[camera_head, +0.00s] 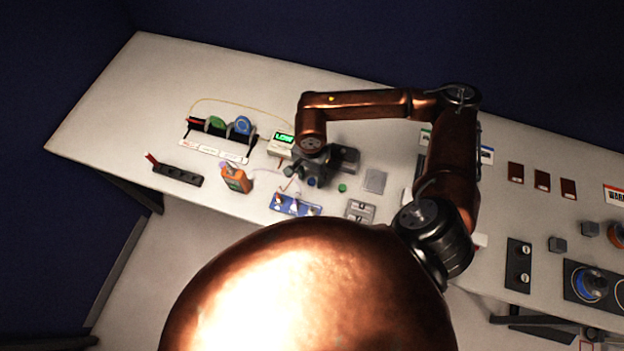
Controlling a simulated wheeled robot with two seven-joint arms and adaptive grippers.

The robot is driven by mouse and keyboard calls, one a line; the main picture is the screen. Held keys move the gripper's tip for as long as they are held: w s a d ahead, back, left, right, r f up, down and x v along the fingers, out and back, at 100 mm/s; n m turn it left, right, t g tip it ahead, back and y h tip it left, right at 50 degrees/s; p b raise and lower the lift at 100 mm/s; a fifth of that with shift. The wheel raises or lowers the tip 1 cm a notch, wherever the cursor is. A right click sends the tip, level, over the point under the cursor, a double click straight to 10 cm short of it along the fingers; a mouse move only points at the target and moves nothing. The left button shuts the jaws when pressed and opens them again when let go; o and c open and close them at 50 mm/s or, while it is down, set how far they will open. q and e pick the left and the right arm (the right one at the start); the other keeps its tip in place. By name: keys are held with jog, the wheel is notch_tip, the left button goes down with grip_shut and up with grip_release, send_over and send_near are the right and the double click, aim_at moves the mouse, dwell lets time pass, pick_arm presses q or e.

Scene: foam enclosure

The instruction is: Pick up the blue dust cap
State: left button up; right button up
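My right gripper (302,172) is a small dark shape at the end of the copper arm, pointing down over the bench (110,110) among the small parts. A small dark blue piece (312,182) shows at its lower edge. It may be the blue dust cap, but it is too small and dark to be sure, and I cannot tell whether the gripper touches it. Whether the fingers are open or shut is unclear. A small green cap (342,188) lies on the bench just to the right. My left gripper is not in view.
A rack with a green reel (217,122) and a blue reel (243,125) stands at left. An orange device (235,178), a meter with a green display (282,140) and a blue tray (295,205) surround the gripper. A grey plate (375,181) lies to the right.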

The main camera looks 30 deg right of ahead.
jog(key=shift+d+f, duration=0.1)
jog(key=shift+f, duration=0.7)
jog(key=shift+c, duration=0.4)
jog(key=c, duration=0.7)
jog(key=shift+r, duration=0.15)
